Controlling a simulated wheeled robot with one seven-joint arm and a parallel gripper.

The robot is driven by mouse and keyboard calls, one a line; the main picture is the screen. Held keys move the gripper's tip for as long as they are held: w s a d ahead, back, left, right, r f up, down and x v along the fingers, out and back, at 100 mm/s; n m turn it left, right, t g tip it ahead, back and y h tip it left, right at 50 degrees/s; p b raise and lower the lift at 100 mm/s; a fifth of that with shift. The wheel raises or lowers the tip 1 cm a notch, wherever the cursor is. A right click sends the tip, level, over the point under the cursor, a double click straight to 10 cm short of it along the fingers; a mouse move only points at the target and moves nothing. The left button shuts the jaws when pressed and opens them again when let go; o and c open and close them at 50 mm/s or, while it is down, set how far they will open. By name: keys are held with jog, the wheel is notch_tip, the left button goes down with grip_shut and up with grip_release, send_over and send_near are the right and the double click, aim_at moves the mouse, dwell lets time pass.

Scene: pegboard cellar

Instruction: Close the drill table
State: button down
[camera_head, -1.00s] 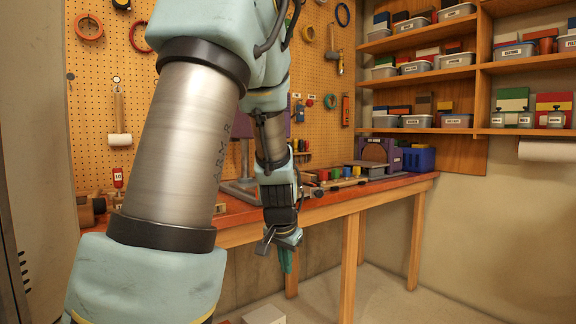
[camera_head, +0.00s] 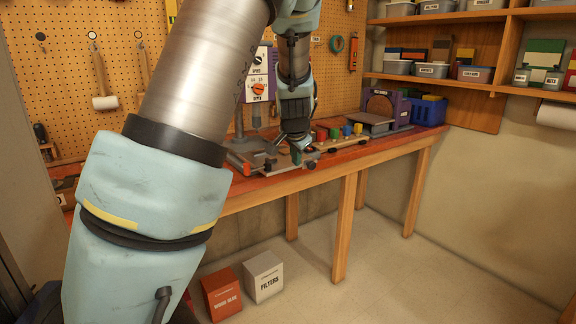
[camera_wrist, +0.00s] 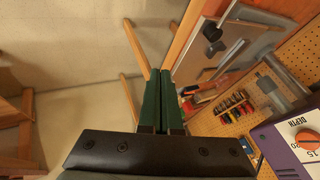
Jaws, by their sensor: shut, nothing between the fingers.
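The drill press shows a purple-edged head with a white face and orange dials (camera_head: 258,85) above the bench. Its grey drill table (camera_head: 250,160) lies low in front of the column, partly hidden behind my arm. In the wrist view a grey plate with dark knobs (camera_wrist: 212,32) lies past the fingers; I cannot tell whether it is the drill table. The drill's depth dial (camera_wrist: 306,140) shows at lower right. My gripper (camera_head: 296,157) is near the bench's front edge, just right of the drill table. Its green fingers (camera_wrist: 161,75) are shut and empty; contact with the table cannot be told.
The red-topped workbench (camera_head: 400,147) runs to the right, with coloured cylinders (camera_head: 346,131), a grey-and-purple machine (camera_head: 385,115) and a blue bin (camera_head: 429,111) on it. A red box (camera_head: 221,295) and a white box (camera_head: 264,277) stand on the floor. The floor at right is clear.

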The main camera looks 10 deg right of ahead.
aim_at(279, 158)
jog(key=w+f, duration=0.2)
jog(key=w, duration=0.1)
jog(key=w+f+p, duration=0.1)
jog(key=w+f, duration=0.2)
jog(key=shift+a+f, duration=0.1)
jog(key=shift+f, duration=0.15)
jog(key=shift+w+a+f, duration=0.1)
jog(key=shift+w+a, duration=0.2)
jog(key=shift+w, duration=0.55)
jog(key=w+a+b, duration=0.1)
jog(key=w+a, duration=0.1)
jog(key=w, duration=0.2)
jog(key=w+a+b, duration=0.1)
jog(key=w, duration=0.3)
jog(key=w+a+b, duration=0.1)
jog(key=w+a, duration=0.1)
jog(key=w, duration=0.2)
jog(key=shift+a+b, duration=0.35)
jog(key=shift+w+a, duration=0.15)
jog(key=shift+w, duration=0.05)
jog(key=shift+r, duration=0.2)
